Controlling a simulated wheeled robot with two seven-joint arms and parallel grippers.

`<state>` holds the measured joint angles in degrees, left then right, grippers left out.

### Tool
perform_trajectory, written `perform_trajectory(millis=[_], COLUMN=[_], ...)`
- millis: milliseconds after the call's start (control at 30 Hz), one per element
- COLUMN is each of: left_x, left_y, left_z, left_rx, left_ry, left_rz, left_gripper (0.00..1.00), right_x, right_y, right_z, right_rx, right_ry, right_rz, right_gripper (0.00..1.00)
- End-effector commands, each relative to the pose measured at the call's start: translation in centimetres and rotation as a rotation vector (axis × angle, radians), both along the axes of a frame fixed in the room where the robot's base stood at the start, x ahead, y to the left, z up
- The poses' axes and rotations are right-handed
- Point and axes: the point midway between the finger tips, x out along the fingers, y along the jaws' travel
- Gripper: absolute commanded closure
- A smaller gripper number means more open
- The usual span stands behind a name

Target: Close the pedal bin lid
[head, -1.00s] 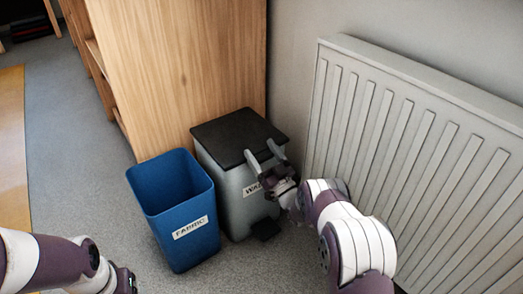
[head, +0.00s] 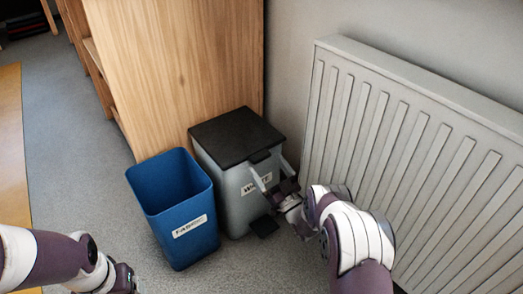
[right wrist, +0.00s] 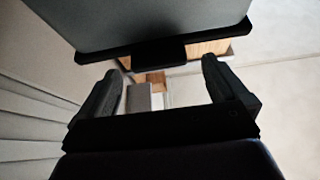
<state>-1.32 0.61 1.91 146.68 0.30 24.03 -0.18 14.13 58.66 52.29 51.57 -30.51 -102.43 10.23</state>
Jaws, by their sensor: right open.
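The pedal bin (head: 228,190) is grey with a partly hidden white label and stands against the wooden cabinet. Its black lid (head: 232,134) lies flat over the top and looks shut. The black pedal (head: 264,226) sits low at its front. My right gripper (head: 272,172) is open and empty at the bin's front right, just below the lid's edge; contact cannot be told. In the right wrist view, the grey bin body (right wrist: 150,20) and black lid rim (right wrist: 110,55) appear beyond the open fingers. My left gripper (head: 125,280) is at the bottom left, its jaws unclear.
A blue open bin labelled FABRIC (head: 175,215) stands close to the left of the pedal bin. A white radiator (head: 400,160) lines the wall on the right. The wooden cabinet (head: 180,70) is behind. Grey floor (head: 80,150) is clear on the left.

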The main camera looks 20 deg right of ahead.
Motion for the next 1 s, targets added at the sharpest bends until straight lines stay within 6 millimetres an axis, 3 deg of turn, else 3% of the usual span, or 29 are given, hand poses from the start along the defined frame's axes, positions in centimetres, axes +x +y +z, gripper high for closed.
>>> perform_trajectory(millis=[33,100,367,900,967,1000], left_x=[0.0,0.0,0.0,0.0,0.0,0.0], left_y=[0.0,0.0,0.0,0.0,0.0,0.0], left_z=[1.4,2.1,3.1,3.0,3.0,3.0], left_rx=[0.000,0.000,0.000,0.000,0.000,0.000], left_ry=[0.000,0.000,0.000,0.000,0.000,0.000], left_rz=[0.000,0.000,0.000,0.000,0.000,0.000], left_gripper=[0.24,0.24,0.24,0.24,0.24,0.24], right_x=[-1.1,-2.7,-6.2,-6.3,-5.8,-5.2], right_y=[-0.6,-1.2,-2.5,-2.6,-2.6,-2.8], right_z=[0.1,-0.6,-2.8,-3.1,-4.0,-5.5], right_rx=[0.001,0.002,0.001,-0.003,-0.022,-0.045], right_ry=[0.001,-0.004,-0.014,-0.012,0.038,0.110], right_rz=[-0.005,-0.005,-0.004,-0.006,-0.015,-0.034], right_gripper=[0.00,0.00,0.00,0.00,0.00,0.00])
